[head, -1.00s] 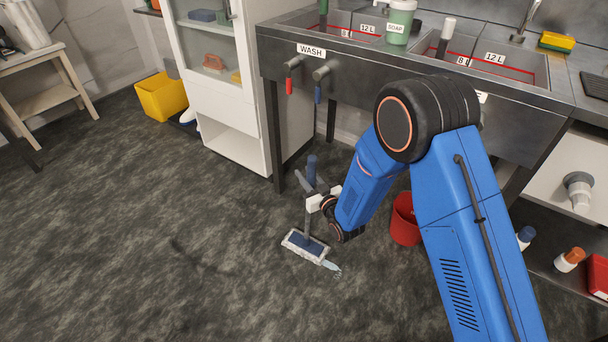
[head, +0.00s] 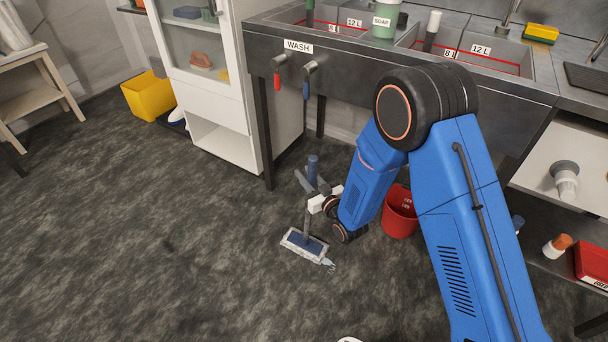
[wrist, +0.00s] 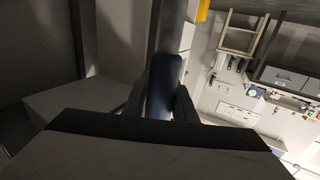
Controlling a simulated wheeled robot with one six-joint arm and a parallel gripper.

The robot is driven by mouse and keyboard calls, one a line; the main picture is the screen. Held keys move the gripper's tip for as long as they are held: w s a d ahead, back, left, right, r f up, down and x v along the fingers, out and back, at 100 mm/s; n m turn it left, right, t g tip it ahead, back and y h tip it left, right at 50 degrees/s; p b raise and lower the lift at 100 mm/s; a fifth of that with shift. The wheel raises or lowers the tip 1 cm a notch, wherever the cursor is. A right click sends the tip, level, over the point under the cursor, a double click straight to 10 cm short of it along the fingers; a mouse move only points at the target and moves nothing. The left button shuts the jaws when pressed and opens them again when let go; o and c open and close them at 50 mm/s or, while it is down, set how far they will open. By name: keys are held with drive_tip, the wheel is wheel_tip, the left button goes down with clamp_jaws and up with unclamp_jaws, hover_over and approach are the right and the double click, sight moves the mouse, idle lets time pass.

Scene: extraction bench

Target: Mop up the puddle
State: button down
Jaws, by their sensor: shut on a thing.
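A flat mop (head: 304,243) with a pale fringed pad and blue top rests on the dark floor in the head view, its short handle standing upright. My gripper (head: 315,192) is shut on the mop handle, whose blue grip (head: 312,168) rises above the jaws. In the wrist view the blue grip (wrist: 163,88) is between my two fingers. A small pale bluish patch of the puddle (head: 328,263) shows at the right end of the mop head; the pad may hide more of it.
A red bucket (head: 400,212) stands right of my gripper, under the steel sink bench (head: 350,72). A white cabinet (head: 222,122) and a yellow bin (head: 148,96) stand at the back left. The floor (head: 150,240) left of the mop is clear.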

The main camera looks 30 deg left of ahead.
sight(315, 180)
drive_tip(key=shift+s+d+f, duration=0.1)
drive_tip(key=shift+d, duration=0.85)
drive_tip(key=shift+s+d+f, duration=0.1)
drive_tip(key=shift+d, duration=0.85)
drive_tip(key=shift+d, duration=0.1)
drive_tip(key=shift+s+d+r, duration=0.15)
drive_tip(key=shift+d, duration=1.6)
drive_tip(key=shift+d+r, duration=0.15)
drive_tip(key=shift+d, duration=0.8)
drive_tip(key=shift+d+r, duration=0.1)
drive_tip(key=shift+d, duration=0.9)
drive_tip(key=shift+s+d+f, duration=0.1)
drive_tip(key=shift+d, duration=0.8)
drive_tip(key=shift+s+d+f, duration=0.1)
drive_tip(key=shift+d, duration=0.85)
